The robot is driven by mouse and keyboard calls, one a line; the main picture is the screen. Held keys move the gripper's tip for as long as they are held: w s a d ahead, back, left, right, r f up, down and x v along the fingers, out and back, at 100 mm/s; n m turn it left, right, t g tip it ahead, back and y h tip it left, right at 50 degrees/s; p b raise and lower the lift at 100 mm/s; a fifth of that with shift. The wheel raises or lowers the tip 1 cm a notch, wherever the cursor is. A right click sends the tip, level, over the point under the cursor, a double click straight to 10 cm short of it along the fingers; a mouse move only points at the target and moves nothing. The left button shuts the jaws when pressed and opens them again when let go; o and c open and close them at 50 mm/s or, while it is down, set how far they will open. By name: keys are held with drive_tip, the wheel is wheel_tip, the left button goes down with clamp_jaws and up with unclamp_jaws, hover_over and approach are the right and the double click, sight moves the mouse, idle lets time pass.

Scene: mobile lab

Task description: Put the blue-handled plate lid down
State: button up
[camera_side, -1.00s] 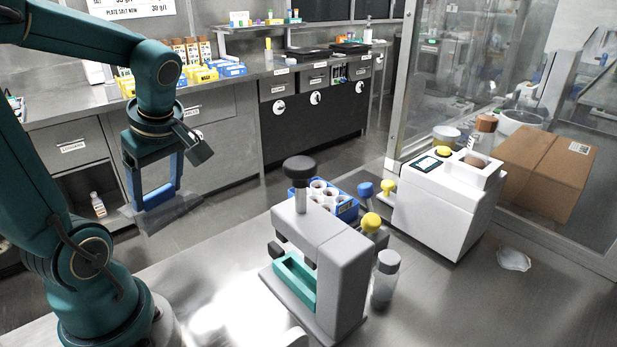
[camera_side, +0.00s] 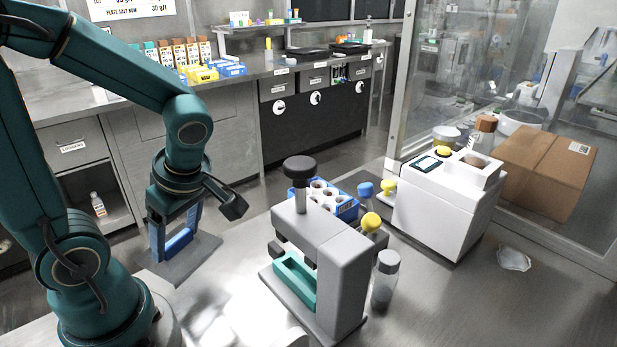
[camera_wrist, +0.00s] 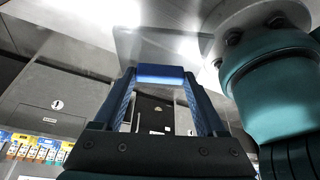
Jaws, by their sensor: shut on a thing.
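The plate lid is a flat grey plate (camera_side: 203,254) with a blue handle (camera_side: 180,241). My gripper (camera_side: 176,238) is shut on the handle, pointing down, with the grey plate below it. The lid looks level and shows at the left rear of the near metal bench; I cannot tell whether it touches anything. In the wrist view the blue handle (camera_wrist: 160,74) spans between my two fingers, with the grey plate (camera_wrist: 150,46) beyond. My fingers hide part of the lid.
A grey press with a teal insert (camera_side: 295,277) stands right of the lid. The near bench (camera_side: 440,310) is clear at the front right.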

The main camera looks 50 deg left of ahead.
sight(206, 254)
drive_tip(key=w+d+f, duration=0.2)
drive_tip(key=w+d, duration=0.1)
drive_tip(key=shift+d+f, duration=0.25)
drive_tip(key=shift+f, duration=2.15)
drive_tip(key=o, duration=1.3)
drive_tip(key=shift+f, duration=0.1)
drive_tip(key=shift+c, duration=0.2)
